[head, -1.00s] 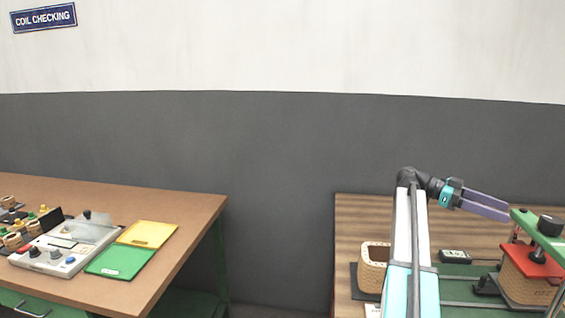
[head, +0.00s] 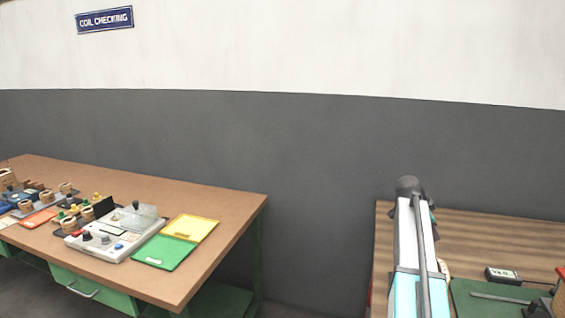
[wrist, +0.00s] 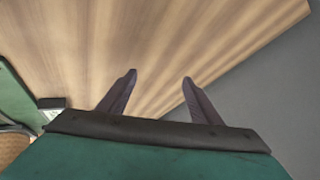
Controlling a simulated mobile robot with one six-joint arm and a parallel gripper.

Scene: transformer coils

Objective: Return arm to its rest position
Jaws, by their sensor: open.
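My gripper (wrist: 160,78) shows in the wrist view with its two dark fingers spread apart and nothing between them. Beyond the fingers lie the striped wooden tabletop and its edge, with grey past it. In the head view my arm rises at the right, in front of the right-hand table, and the gripper itself is hidden behind the arm.
The right-hand table (head: 480,235) bears a green mat (head: 478,302) and a small dark meter (head: 503,275). The left workbench (head: 150,190) holds a tester (head: 115,235), a green tray (head: 165,253), a yellow tray (head: 190,228) and several coils. A gap separates the tables.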

